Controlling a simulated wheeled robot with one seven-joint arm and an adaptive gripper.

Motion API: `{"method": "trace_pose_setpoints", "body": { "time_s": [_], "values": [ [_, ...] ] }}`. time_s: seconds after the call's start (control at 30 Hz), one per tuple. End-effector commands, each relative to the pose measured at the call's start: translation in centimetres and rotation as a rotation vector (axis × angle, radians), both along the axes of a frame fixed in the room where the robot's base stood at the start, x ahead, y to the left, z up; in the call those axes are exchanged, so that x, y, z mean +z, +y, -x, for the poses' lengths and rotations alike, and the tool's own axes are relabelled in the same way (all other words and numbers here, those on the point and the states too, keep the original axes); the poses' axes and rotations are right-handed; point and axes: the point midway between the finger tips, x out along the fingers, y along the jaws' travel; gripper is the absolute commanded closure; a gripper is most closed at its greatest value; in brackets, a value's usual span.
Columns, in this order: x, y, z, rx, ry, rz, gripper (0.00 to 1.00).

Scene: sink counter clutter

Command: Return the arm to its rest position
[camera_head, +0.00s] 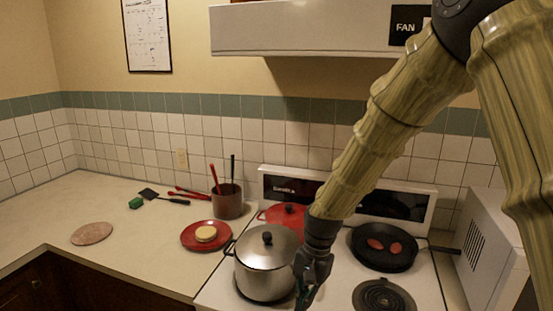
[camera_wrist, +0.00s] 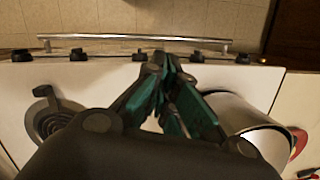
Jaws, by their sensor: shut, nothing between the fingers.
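My arm reaches down from the upper right in the head view. My gripper (camera_head: 308,283) hangs over the front of the stove, just right of a lidded steel pot (camera_head: 265,272). In the wrist view my gripper (camera_wrist: 160,68) points toward the stove's front edge. Its teal fingers meet at the tips, with nothing held between them. The steel pot also shows in the wrist view (camera_wrist: 250,122), to the right of the fingers. I cannot tell whether the gripper touches the pot.
A red pot (camera_head: 285,216) stands behind the steel pot. A black pan (camera_head: 383,248) with red pieces sits at the back right, beside a white microwave (camera_head: 490,250). A red plate (camera_head: 206,236) and utensil crock (camera_head: 227,201) stand on the left counter. A range hood (camera_head: 300,28) hangs above.

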Motion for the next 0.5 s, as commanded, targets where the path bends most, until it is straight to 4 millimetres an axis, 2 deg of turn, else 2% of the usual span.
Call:
{"method": "trace_pose_setpoints", "body": {
  "time_s": [0.03, 0.2, 0.37, 0.5],
  "values": [
    [-2.5, -0.7, 0.8, 0.011, 0.003, 0.0, 1.0],
    [-9.9, -2.8, 3.2, 0.064, -0.03, 0.002, 1.0],
    [-16.1, -4.9, 6.4, 0.119, -0.058, 0.009, 1.0],
    [-20.9, -6.7, 9.8, 0.17, -0.082, 0.019, 1.0]
  ]
}}
